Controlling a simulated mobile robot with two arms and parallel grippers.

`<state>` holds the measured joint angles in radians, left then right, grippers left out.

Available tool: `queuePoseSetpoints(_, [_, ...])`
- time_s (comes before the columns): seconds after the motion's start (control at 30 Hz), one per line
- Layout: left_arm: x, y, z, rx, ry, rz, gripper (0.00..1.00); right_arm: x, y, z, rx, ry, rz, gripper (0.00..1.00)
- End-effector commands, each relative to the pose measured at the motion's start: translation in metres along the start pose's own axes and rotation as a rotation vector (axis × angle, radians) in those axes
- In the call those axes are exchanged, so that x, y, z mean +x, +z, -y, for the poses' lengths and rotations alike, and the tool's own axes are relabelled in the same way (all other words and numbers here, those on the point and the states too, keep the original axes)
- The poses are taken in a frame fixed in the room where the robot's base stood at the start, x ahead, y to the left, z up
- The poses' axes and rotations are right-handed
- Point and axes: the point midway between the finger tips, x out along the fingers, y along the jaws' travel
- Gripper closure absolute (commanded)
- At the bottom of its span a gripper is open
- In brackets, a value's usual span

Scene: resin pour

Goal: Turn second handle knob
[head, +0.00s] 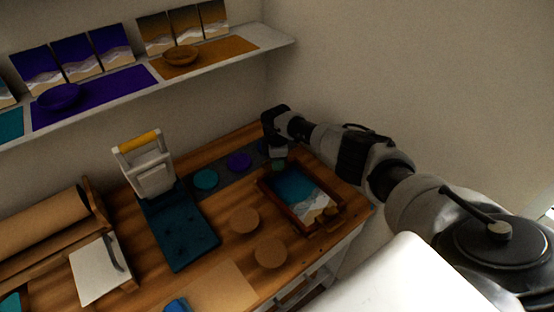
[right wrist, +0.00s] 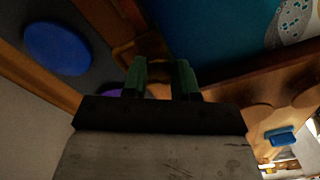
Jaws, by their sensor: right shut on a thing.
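A wooden tray (head: 266,190) with a teal, white and tan resin beach surface (head: 291,186) lies at the right of the workbench. A brown handle with a knob (head: 332,212) shows at its near right end. My right gripper (head: 279,164) is at the far left end of the tray, pointing down. In the right wrist view, its green fingers (right wrist: 160,76) are shut on the brown handle knob (right wrist: 152,48) at that end, which is partly hidden between them. The resin surface also shows there (right wrist: 215,30). My left gripper is out of view.
Teal (head: 205,179) and purple (head: 239,161) discs lie on a dark strip left of the tray. Cork coasters (head: 244,220) lie in front. A dark teal mat (head: 180,232) and a white device with a yellow handle (head: 147,165) stand further left. A shelf (head: 275,45) runs above.

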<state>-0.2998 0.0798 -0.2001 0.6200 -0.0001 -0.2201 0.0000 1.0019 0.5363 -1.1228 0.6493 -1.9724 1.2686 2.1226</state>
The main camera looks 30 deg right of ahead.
Motion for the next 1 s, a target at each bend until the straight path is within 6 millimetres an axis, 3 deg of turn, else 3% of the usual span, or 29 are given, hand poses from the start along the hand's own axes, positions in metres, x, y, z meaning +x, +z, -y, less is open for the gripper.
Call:
queuePoseSetpoints(0.27, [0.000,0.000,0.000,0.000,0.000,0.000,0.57,-0.001,0.002,-0.001,0.002,0.003,0.002,0.95])
queuePoseSetpoints(0.3, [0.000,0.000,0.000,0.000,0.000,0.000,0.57,-0.001,0.002,-0.001,0.002,0.002,0.002,0.69])
queuePoseSetpoints(0.47, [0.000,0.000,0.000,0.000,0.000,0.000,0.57,-0.001,0.001,-0.001,0.001,0.002,0.001,0.45])
queuePoseSetpoints(0.77, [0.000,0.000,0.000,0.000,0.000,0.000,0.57,-0.002,0.000,-0.001,0.000,0.001,0.000,0.45])
queuePoseSetpoints(1.0, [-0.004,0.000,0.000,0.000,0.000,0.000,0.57,-0.036,0.001,-0.001,0.000,0.004,-0.001,0.45])
